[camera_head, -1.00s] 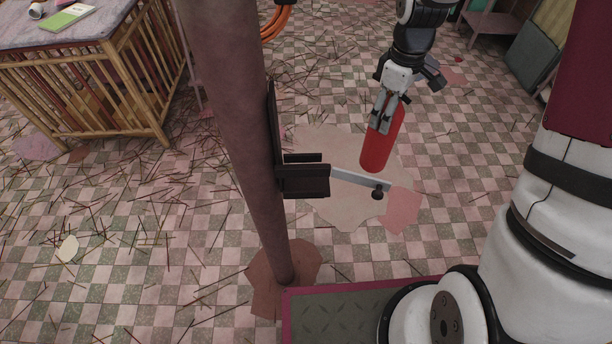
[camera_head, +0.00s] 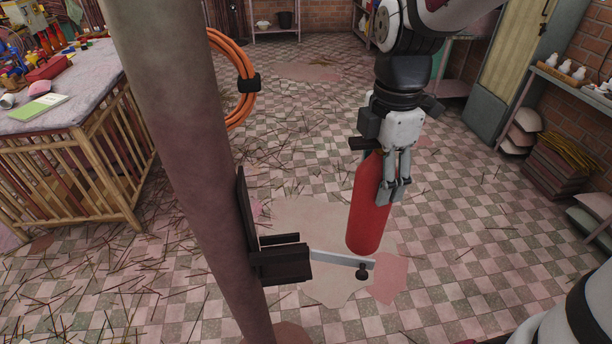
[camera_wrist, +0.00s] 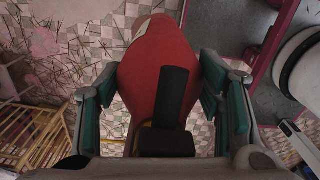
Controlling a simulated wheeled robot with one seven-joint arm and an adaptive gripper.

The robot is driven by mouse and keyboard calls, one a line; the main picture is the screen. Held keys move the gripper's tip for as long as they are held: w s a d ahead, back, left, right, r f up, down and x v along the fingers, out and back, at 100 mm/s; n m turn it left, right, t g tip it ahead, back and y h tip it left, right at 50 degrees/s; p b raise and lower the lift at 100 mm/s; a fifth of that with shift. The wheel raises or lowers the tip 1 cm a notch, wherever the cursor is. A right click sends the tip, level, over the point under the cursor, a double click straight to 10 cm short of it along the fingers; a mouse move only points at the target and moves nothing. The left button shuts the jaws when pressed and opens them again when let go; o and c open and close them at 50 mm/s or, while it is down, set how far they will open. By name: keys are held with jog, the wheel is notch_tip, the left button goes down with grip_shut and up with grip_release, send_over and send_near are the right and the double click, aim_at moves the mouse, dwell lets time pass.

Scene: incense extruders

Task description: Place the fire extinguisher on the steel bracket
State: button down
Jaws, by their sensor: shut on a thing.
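The red fire extinguisher (camera_head: 369,215) hangs nearly upright in my gripper (camera_head: 397,192) in the head view. The fingers are shut on its upper part. The dark steel bracket (camera_head: 283,262) is fixed to the round post, left of the extinguisher. Its pale strap (camera_head: 335,258) sticks out to the right and ends in a black knob (camera_head: 362,272). The extinguisher's bottom shows just above the strap; I cannot tell if they touch. In the wrist view, the red body (camera_wrist: 160,55) lies between the finger pads, with a black handle (camera_wrist: 172,95) in front.
The thick post (camera_head: 190,160) stands left of centre, with an orange hose coil (camera_head: 243,85) on it. A bamboo-sided table (camera_head: 75,180) stands at left. Shelves (camera_head: 570,85) and a cabinet line the right wall. Thin sticks litter the tiled floor, which has free room.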

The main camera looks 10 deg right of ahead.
jog(key=a+f+p, duration=0.3)
jog(key=a, duration=1.4)
jog(key=shift+w+f, duration=0.2)
jog(key=shift+w, duration=0.1)
jog(key=shift+f, duration=0.1)
jog(key=shift+c, duration=2.3)
grip_release()
jog(key=shift+d+f, duration=0.1)
notch_tip(320, 180, up, 12)
jog(key=b, duration=0.1)
jog(key=s+d+r+m+t, duration=0.2)
jog(key=s+d+m, duration=0.5)
jog(key=d+m, duration=0.1)
jog(key=s+d+r+m+t, duration=0.1)
jog(key=s+d+m+t, duration=0.2)
jog(key=s+d+m, duration=0.3)
jog(key=d+m, duration=0.2)
jog(key=m, duration=0.3)
jog(key=shift+s+r+t, duration=0.3)
jog(key=shift+s+r, duration=0.05)
